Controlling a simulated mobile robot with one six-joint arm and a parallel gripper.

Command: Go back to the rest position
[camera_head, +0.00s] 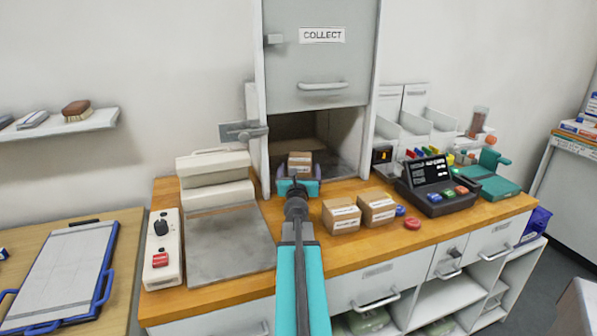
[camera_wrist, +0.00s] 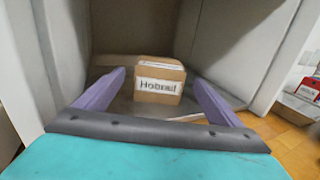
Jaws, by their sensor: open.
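My gripper (camera_head: 299,174) reaches into the mouth of the collect compartment, and it also shows in the wrist view (camera_wrist: 159,92). Its two purple fingers are spread wide. A cardboard box (camera_head: 300,160) stands upright on the compartment floor. In the wrist view this box (camera_wrist: 160,82) carries a white label that seems to read "Hobnail". It stands between and just beyond the fingers, with a gap visible on both sides. The collect hatch door (camera_head: 322,70) is raised above the opening.
Two labelled cardboard boxes (camera_head: 341,215) (camera_head: 377,207) stand on the wooden counter (camera_head: 400,250) right of my arm. A dark keypad device (camera_head: 436,183) stands farther right. A sealer-like machine (camera_head: 215,180) with a grey plate and a white switch box (camera_head: 163,250) are at left.

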